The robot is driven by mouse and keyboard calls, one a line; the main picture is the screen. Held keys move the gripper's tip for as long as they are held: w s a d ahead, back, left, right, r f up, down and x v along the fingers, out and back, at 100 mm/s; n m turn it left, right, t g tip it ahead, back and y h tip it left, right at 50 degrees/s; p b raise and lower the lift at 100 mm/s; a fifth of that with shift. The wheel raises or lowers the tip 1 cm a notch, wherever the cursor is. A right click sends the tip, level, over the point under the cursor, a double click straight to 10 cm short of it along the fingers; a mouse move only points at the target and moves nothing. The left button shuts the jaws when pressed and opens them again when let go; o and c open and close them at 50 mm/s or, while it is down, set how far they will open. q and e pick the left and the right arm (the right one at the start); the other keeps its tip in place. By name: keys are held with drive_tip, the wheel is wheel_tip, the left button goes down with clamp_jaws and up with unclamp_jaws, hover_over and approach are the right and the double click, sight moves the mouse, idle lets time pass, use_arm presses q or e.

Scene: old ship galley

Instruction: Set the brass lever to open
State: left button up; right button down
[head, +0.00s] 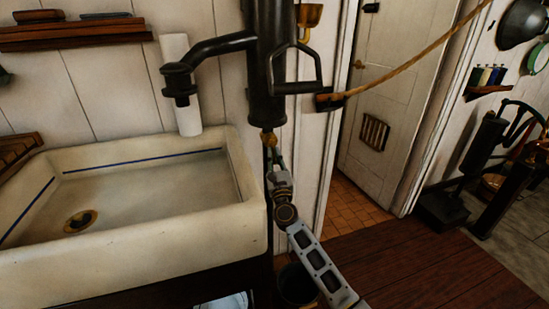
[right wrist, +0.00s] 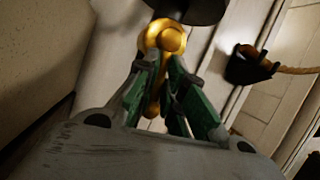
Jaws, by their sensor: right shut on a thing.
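The brass lever (head: 267,137) sits at the bottom end of the black pump pipe (head: 266,60), just right of the sink. In the right wrist view the brass lever (right wrist: 162,38) shows a round hub at the top, with its handle hanging down between the green finger pads. My right gripper (head: 271,158) reaches up from below and is shut on the handle. It also shows in the right wrist view (right wrist: 160,95), with a pad on each side of the handle. The handle's lower end is partly hidden by the fingers. My left gripper is not in view.
The white sink (head: 250,215) with a brass drain (head: 80,221) stands left of my arm. A rope (head: 420,52) crosses in front of the door (head: 385,105). A dark bucket (head: 297,285) stands below.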

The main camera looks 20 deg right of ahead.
drive_tip(key=shift+a+m+h, duration=0.15)
drive_tip(key=shift+m+h, duration=0.25)
drive_tip(key=shift+m, duration=0.1)
drive_tip(key=c, duration=1.5)
unclamp_jaws()
drive_tip(key=v, duration=1.2)
